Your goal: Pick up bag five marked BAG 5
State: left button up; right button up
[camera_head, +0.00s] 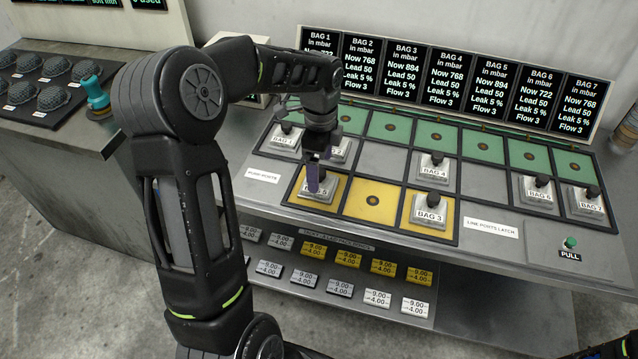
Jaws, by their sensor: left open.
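A silvery bag block with a dark knob (334,191), its label partly covered but ending in 5, sits in the left yellow cell of the front row. My left gripper (314,180) is pointed down right at this block, with its fingers close around or beside the knob. The gripper is open; whether the fingers touch the knob cannot be told, as the gripper and the arm hide part of it. My right gripper is not in view.
BAG 3 (429,213) stands in the right yellow cell; the middle yellow cell (373,201) is empty. BAG 4 (434,170), BAG 6 (540,193) and BAG 7 (590,203) stand behind. BAG 2 (338,151) is close behind my gripper. A row of screens (446,79) lines the back.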

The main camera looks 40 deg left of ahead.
pick_arm(q)
jog(key=shift+f, duration=0.1)
notch_tip(320, 180, down, 5)
jog(key=shift+a+p, duration=0.15)
jog(key=shift+p, duration=0.4)
jog(key=c, duration=1.4)
jog(key=shift+o, duration=0.2)
notch_tip(320, 180, up, 10)
jog(key=shift+r+b, duration=0.1)
jog(key=shift+b, duration=0.4)
